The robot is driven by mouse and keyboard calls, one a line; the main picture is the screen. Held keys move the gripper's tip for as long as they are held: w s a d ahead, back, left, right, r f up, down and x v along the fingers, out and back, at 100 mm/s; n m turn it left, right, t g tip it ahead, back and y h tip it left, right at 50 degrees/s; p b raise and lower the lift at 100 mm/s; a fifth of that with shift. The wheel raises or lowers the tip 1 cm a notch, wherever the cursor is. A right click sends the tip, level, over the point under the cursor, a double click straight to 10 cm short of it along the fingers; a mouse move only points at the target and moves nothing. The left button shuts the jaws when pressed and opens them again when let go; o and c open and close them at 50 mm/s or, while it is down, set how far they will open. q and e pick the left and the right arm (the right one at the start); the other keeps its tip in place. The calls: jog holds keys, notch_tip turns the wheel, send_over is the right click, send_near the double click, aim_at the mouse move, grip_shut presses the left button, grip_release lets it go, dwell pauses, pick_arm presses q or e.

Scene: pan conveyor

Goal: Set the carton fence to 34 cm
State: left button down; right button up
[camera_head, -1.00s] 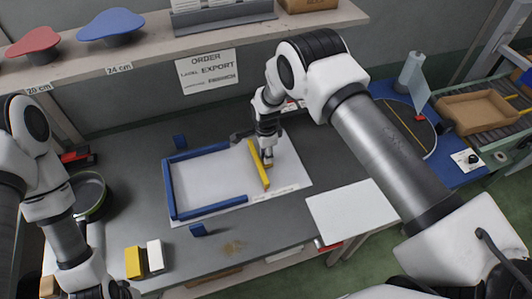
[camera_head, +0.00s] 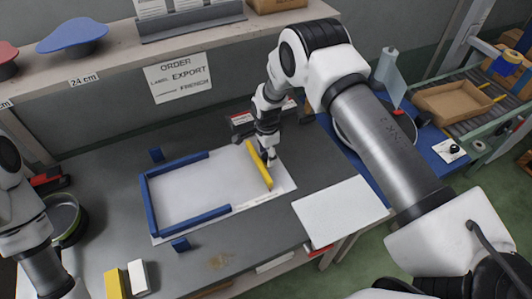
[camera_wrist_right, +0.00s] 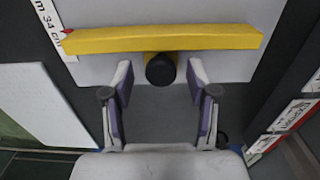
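The yellow fence bar (camera_head: 258,165) stands across the right part of the white sheet (camera_head: 220,178), apart from the blue rails (camera_head: 150,205). In the right wrist view the yellow bar (camera_wrist_right: 165,39) has a black knob (camera_wrist_right: 160,70) on its near side. A red pointer (camera_wrist_right: 66,33) at its left end lies by a strip label (camera_wrist_right: 52,25) reading 34 cm; the exact alignment is hard to tell. My right gripper (camera_wrist_right: 160,80) is open, its fingers on either side of the knob with gaps visible. It also shows in the head view (camera_head: 268,157). My left gripper is out of view.
A white board (camera_head: 340,210) lies at the table's right front. Blue blocks (camera_head: 180,244), a yellow block (camera_head: 115,284) and a white block (camera_head: 138,277) are nearby. A pan (camera_head: 65,220) is at the left. A cardboard box (camera_head: 455,100) sits on the conveyor at the right.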

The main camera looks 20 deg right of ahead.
notch_tip(320, 180, up, 12)
dwell(0.5)
jog(key=shift+w, duration=0.1)
